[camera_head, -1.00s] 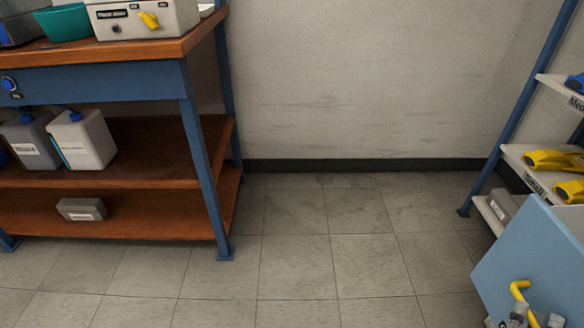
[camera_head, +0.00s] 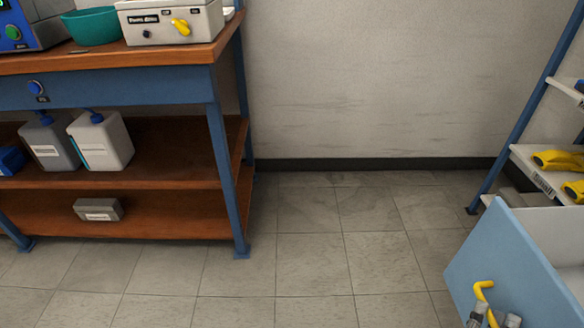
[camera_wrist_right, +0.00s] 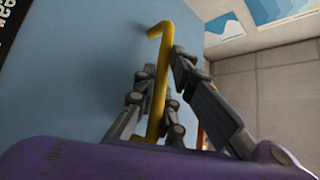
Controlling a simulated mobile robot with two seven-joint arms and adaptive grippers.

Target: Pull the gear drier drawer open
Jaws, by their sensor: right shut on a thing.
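The light blue drawer (camera_head: 520,268) is at the lower right of the head view, pulled out so that its pale inside shows behind the front panel. Its yellow bar handle (camera_head: 484,292) is on the front. My right gripper (camera_head: 494,318) is at the handle, at the bottom edge of the view. In the right wrist view my right gripper (camera_wrist_right: 158,110) has its fingers on both sides of the yellow handle (camera_wrist_right: 161,75) and is shut on it. The blue drawer front (camera_wrist_right: 75,80) fills the left of that view. My left gripper is not in view.
A wooden workbench with blue legs (camera_head: 228,180) stands at the left, with bottles (camera_head: 101,140) on its shelf. A shelf rack (camera_head: 520,110) with yellow tools (camera_head: 558,160) stands behind the drawer. The tiled floor (camera_head: 330,245) between them is clear.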

